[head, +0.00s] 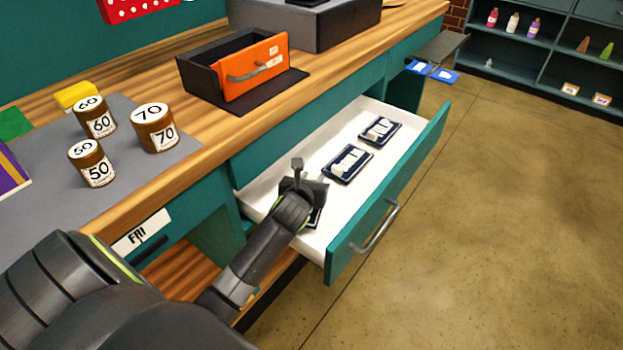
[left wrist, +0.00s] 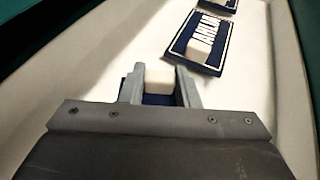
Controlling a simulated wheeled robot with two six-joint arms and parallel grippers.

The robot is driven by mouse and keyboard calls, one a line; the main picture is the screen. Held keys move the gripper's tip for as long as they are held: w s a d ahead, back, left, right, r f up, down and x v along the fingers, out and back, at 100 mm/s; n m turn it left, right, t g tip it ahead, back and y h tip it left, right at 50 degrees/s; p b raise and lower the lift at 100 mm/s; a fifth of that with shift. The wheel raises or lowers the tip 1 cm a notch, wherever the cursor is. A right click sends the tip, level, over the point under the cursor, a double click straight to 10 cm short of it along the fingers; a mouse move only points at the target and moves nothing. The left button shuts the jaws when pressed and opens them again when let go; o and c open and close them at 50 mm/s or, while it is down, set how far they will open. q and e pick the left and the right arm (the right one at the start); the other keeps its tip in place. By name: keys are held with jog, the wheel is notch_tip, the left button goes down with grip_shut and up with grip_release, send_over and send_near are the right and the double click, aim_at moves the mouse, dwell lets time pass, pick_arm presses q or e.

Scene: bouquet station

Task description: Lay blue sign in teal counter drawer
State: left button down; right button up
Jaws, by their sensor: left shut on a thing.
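The teal counter drawer (head: 412,170) is pulled open, with a white inside that also fills the left wrist view (left wrist: 95,70). My left gripper (head: 308,178) is inside the drawer's near-left end. In the left wrist view my left gripper (left wrist: 161,88) is shut on the white block of a blue sign (left wrist: 158,99). The sign is mostly hidden by the gripper and looks low, at or near the drawer floor; I cannot tell if it touches. Two other blue signs with white lettering and blocks, a middle one (head: 348,164) and a far one (head: 380,130), lie flat in the drawer.
On the counter above stand an orange-fronted box (head: 255,72) and several brown numbered jars, one marked 70 (head: 155,128). A FRI label (head: 141,232) is on the counter front. A shelf unit (head: 550,60) stands at the back right. The floor right of the drawer is clear.

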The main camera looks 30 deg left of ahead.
pick_arm(q)
jog(key=shift+f, duration=0.45)
pick_arm(e)
jog(key=shift+f, duration=0.15)
pick_arm(q)
jog(key=c, duration=1)
grip_release()
pick_arm(e)
jog(key=shift+w, duration=0.1)
pick_arm(q)
jog(key=shift+s+d+r, duration=0.1)
jog(key=shift+s+r, duration=0.05)
jog(key=shift+s, duration=0.15)
jog(key=p+v, duration=0.1)
jog(key=v, duration=0.4)
jog(key=shift+r, duration=0.1)
jog(key=p+v, duration=0.2)
jog(key=v, duration=0.9)
jog(key=shift+s+r, duration=0.1)
jog(key=shift+s, duration=0.25)
pick_arm(e)
jog(key=s, duration=0.3)
jog(key=shift+d+r, duration=0.2)
jog(key=shift+d, duration=0.05)
